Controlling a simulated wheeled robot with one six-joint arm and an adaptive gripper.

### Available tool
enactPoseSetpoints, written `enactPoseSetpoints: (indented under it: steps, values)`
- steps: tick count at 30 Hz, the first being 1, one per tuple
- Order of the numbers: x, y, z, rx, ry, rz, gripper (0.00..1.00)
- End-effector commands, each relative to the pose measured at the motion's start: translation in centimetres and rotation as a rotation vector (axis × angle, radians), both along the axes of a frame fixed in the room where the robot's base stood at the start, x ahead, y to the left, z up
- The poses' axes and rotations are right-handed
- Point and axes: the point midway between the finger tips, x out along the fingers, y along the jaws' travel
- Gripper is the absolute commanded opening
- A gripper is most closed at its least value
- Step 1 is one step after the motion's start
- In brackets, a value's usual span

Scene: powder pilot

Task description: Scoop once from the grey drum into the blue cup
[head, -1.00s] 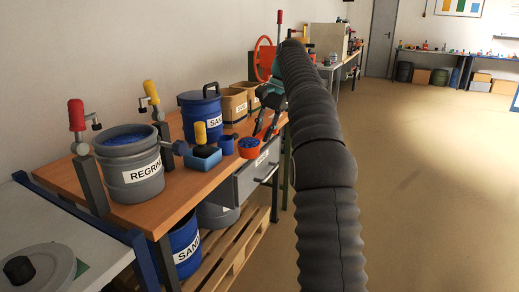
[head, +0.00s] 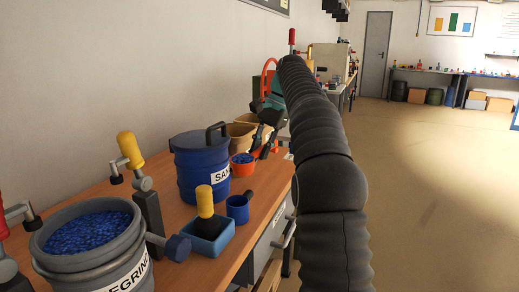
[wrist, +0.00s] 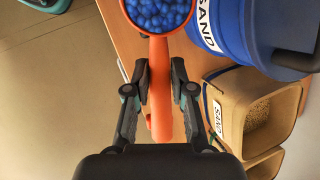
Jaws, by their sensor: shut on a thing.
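The grey drum (head: 95,262), labelled REGRIND, stands open at lower left in the head view, with blue granules (head: 92,232) inside. The small blue cup (head: 237,209) stands on the bench to the drum's right; I cannot see what is inside it. My gripper (wrist: 160,78) is shut on the handle of an orange scoop (wrist: 159,110). Blue granules (wrist: 158,12) fill its bowl in the wrist view. In the head view the scoop (head: 242,168) appears beyond the cup, beside the blue lidded drum, with my gripper (head: 262,143) behind it.
The blue SAND drum (head: 202,160) stands behind the cup. A light-blue tray (head: 208,240) holds a yellow-handled brush (head: 205,202) between grey drum and cup. A yellow-handled clamp (head: 130,150) stands by the grey drum. A tan bin (wrist: 262,105) is near my gripper. Open floor lies right.

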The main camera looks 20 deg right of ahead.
Motion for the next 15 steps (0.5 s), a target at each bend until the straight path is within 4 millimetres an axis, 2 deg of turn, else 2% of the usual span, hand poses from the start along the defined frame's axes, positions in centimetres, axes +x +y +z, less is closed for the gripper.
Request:
enactPoseSetpoints:
  steps: [15]
  values:
    - [-0.01,0.85,0.10,-0.002,0.001,0.011,0.00]
